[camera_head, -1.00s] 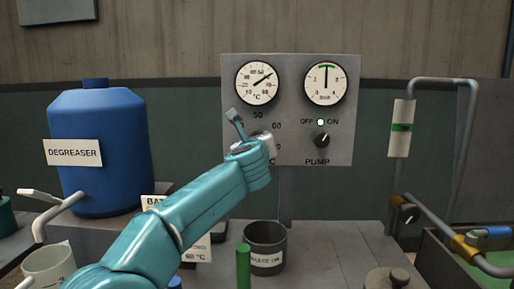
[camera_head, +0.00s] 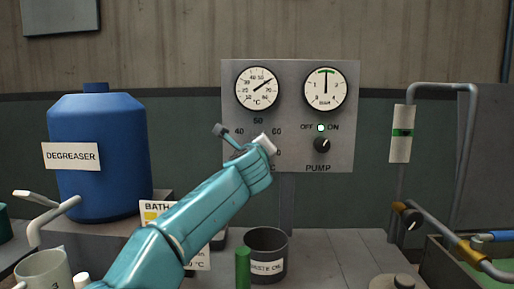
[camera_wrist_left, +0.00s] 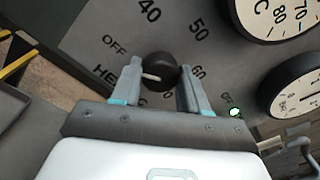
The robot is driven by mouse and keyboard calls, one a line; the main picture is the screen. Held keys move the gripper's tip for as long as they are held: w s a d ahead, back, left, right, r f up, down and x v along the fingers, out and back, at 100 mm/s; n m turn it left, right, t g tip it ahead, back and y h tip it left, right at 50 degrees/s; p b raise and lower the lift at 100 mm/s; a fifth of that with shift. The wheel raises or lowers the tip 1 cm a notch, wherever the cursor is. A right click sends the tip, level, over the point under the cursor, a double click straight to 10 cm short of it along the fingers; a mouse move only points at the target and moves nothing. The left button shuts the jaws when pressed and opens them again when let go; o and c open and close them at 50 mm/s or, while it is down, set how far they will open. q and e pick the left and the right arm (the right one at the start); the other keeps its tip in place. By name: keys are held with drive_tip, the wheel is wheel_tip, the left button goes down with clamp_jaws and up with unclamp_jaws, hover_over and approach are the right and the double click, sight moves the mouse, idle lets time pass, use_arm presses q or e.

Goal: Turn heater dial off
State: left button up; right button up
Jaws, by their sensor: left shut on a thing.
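The black heater dial (camera_wrist_left: 163,66) is on the grey panel (camera_head: 340,155), with its white pointer mark turned to the left in the left wrist view, a little below the direction of the printed OFF. My left gripper (camera_wrist_left: 157,84) has a finger on each side of the dial and is shut on it. In the head view the left gripper (camera_head: 243,139) covers the dial, and part of the HEATER label is hidden. The marks 40, 50 and 60 show around it. My right gripper is in neither view.
A temperature gauge (camera_head: 257,88) and a pressure gauge (camera_head: 325,90) are above. The pump knob (camera_head: 322,145) and a lit green lamp (camera_head: 320,128) are to the right. A blue degreaser drum (camera_head: 98,130) stands left; a waste oil can (camera_head: 266,256) is below.

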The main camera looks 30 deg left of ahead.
use_arm(q)
drive_tip(key=shift+r, duration=0.2)
drive_tip(key=o, duration=1.1)
drive_tip(key=shift+f, duration=0.1)
drive_tip(key=shift+c, duration=0.2)
drive_tip(key=b+v, duration=0.4)
drive_tip(key=v, duration=1.2)
drive_tip(key=shift+s+b, duration=0.15)
drive_tip(key=shift+b, duration=0.15)
